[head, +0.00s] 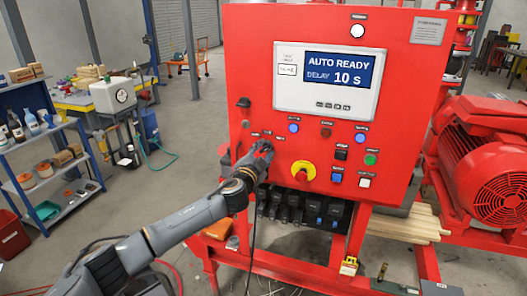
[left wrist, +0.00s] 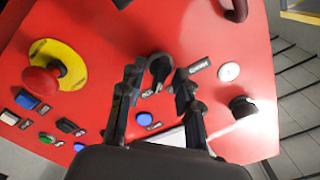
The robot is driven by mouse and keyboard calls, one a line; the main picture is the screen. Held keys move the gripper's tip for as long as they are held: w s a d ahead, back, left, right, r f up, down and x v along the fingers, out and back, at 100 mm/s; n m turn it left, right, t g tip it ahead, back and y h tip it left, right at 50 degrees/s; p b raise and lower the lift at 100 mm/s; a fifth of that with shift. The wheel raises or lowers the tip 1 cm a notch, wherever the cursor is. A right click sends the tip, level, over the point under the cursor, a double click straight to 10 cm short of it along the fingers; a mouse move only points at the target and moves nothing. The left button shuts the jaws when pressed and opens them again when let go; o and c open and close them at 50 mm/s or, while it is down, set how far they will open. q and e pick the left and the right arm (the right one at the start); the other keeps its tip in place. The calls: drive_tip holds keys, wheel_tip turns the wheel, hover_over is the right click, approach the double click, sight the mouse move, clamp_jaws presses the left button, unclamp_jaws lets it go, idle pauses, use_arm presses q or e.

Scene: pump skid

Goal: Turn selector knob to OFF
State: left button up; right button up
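The black selector knob (left wrist: 160,68) is on the red panel, seen in the left wrist view. Its narrow grip runs roughly up and down in that picture; which position it points to I cannot read for sure. My left gripper (left wrist: 157,78) is open, with one finger on each side of the knob and a gap showing around it. In the head view my left gripper (head: 260,155) is at the panel's lower left and hides the knob. The display (head: 341,70) reads AUTO READY, DELAY 10 s. My right gripper is not in view.
A red emergency stop on a yellow ring (head: 303,171) sits right of my gripper. A blue button (head: 293,127) is above it, and another black knob (head: 243,103) is at the panel's left edge. Black cable glands (head: 300,208) hang below the panel. A red motor (head: 487,160) stands to the right.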

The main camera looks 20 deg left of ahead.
use_arm(q)
drive_tip(key=shift+c, duration=0.2)
drive_tip(key=shift+s, duration=0.1)
clamp_jaws()
drive_tip(key=shift+n+b, duration=0.65)
drive_tip(key=shift+n, duration=0.05)
drive_tip(key=n+b, duration=0.2)
drive_tip(key=n, duration=0.1)
drive_tip(key=n+b, duration=0.1)
drive_tip(key=n, duration=0.2)
drive_tip(key=shift+r+n, duration=0.15)
drive_tip(key=shift+n, duration=0.25)
drive_tip(key=shift+a+r+n, duration=0.1)
drive_tip(key=shift+r+n, duration=0.05)
drive_tip(key=shift+n, duration=0.65)
